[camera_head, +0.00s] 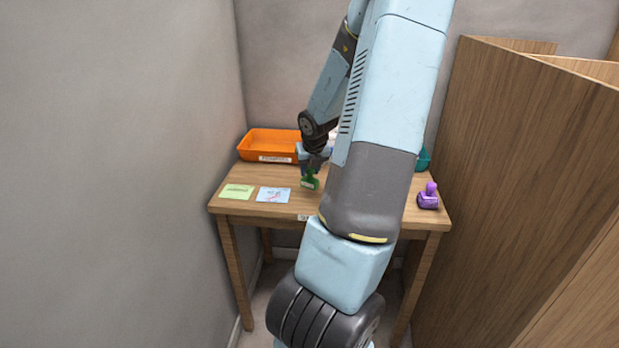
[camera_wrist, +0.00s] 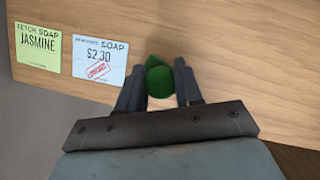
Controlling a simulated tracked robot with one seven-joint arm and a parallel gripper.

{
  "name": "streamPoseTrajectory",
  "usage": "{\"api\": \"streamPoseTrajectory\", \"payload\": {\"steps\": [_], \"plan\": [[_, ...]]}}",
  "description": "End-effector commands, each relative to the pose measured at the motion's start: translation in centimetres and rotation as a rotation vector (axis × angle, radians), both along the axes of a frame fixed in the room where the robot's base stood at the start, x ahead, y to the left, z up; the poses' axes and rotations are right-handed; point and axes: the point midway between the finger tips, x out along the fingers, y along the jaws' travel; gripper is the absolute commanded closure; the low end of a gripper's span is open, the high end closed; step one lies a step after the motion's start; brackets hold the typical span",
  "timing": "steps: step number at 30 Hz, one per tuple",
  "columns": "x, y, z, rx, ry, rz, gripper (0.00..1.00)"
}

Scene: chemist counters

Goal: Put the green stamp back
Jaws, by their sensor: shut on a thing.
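The green stamp (camera_head: 310,182) is at my gripper (camera_head: 311,170), over the middle of the wooden table. In the wrist view the green stamp (camera_wrist: 159,77) sits between the two dark fingers of my gripper (camera_wrist: 160,92), which are shut on it. I cannot tell whether the stamp's base touches the table or is just above it. A blue price card (camera_head: 273,195) lies to the left of the stamp. In the wrist view the card (camera_wrist: 99,61) reads "SOAP $2.30" and bears a red stamp mark.
A green note (camera_head: 237,191) reading "FETCH SOAP JASMINE" lies left of the card. An orange tray (camera_head: 268,144) stands at the back left. A purple stamp (camera_head: 428,197) stands at the right edge. A teal container (camera_head: 423,159) is partly hidden by my arm. Walls and wooden panels flank the table.

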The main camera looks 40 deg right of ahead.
Motion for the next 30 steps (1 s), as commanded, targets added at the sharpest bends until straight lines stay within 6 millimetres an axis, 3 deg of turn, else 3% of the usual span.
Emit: {"api": "streamPoseTrajectory", "payload": {"steps": [12,28,29,30], "plan": [[0.3,0.0,-3.1,0.001,0.002,0.003,0.85],[0.3,-0.1,-3.7,0.0,0.001,0.003,0.85],[0.3,-0.1,-3.6,0.0,0.001,0.002,0.62],[0.3,-0.1,-3.6,0.0,0.001,0.002,0.58]]}}
